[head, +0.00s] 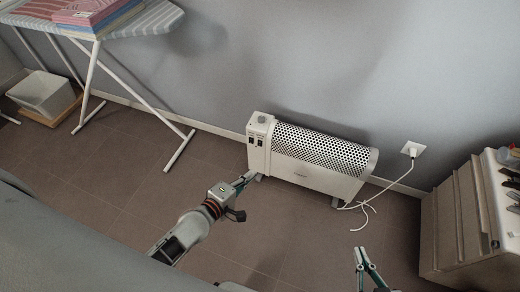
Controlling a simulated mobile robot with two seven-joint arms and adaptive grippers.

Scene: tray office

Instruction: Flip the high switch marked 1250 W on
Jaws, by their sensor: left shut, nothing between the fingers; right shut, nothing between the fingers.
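The white convector heater (316,178) stands on the floor against the wall, with a perforated top grille. Its left end carries a control panel with a round knob (262,119) and two small dark switches, a left one (251,141) and a right one (259,142). Their markings and positions are too small to read. My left gripper (249,176) is shut and empty, in front of the heater's left end and below the switches in the picture. I cannot tell whether it touches the casing. My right gripper (361,251) is shut and empty, low in the picture, apart from the heater.
A white cord runs from the heater to a wall socket (413,149). A beige drawer cabinet (455,225) with tools on top stands at the right. An ironing board (135,22) with folded cloths and a white bin (45,92) are at the left.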

